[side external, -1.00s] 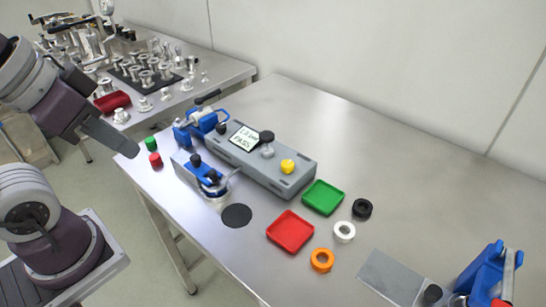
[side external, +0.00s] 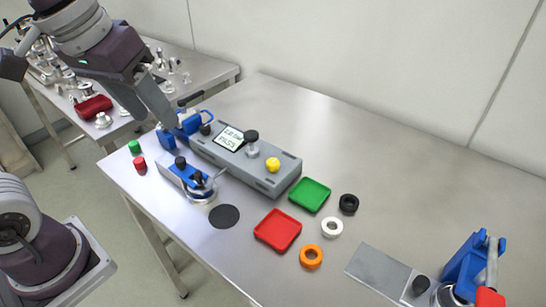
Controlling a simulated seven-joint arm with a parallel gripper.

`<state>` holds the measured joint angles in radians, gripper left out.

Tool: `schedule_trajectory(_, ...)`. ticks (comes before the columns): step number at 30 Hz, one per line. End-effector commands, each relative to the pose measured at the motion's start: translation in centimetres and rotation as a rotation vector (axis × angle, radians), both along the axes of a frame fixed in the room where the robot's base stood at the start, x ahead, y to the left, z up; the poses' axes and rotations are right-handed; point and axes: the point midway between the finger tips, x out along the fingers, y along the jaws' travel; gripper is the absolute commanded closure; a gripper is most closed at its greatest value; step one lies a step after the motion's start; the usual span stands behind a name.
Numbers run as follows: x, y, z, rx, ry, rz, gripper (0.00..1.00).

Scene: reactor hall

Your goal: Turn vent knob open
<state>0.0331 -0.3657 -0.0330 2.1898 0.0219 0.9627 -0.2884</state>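A grey box (side external: 225,154) on the steel table carries a small display (side external: 230,138) with text that seems to end in PASS. On its top are a black knob (side external: 252,136) on a silver stem and a yellow knob (side external: 272,164). No label shows which one is the vent knob. My gripper (side external: 166,118) points down, above and behind the left end of the box, near a blue clamp (side external: 190,121). It is apart from both knobs. Its fingers appear edge-on, so their opening does not show.
A second blue clamp fixture (side external: 190,179) stands before the box. Green (side external: 310,194) and red (side external: 277,230) trays, a black disc (side external: 224,216) and black (side external: 348,204), white (side external: 332,227) and orange (side external: 311,257) rings lie nearby. Another blue clamp (side external: 470,267) stands at right. The table's back right is clear.

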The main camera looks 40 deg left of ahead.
Motion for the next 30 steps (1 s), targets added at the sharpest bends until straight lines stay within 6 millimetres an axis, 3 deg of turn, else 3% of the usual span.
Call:
schedule_trajectory(1, 3.2, -0.7, -0.3, -0.020, 0.054, 0.057, 0.52)
schedule_trajectory(4, 9.3, -2.4, -2.1, -0.058, 0.149, 0.201, 0.52)
schedule_trajectory(6, 13.3, -3.8, -4.4, -0.079, 0.211, 0.303, 0.52)
schedule_trajectory(10, 18.1, -6.0, -9.2, -0.100, 0.298, 0.462, 0.52)
schedule_trajectory(15, 20.4, -7.2, -12.7, -0.108, 0.344, 0.560, 0.52)
schedule_trajectory(24, 20.4, -7.2, -18.0, -0.107, 0.348, 0.568, 0.52)
schedule_trajectory(30, 20.4, -7.2, -19.7, -0.108, 0.344, 0.567, 0.52)
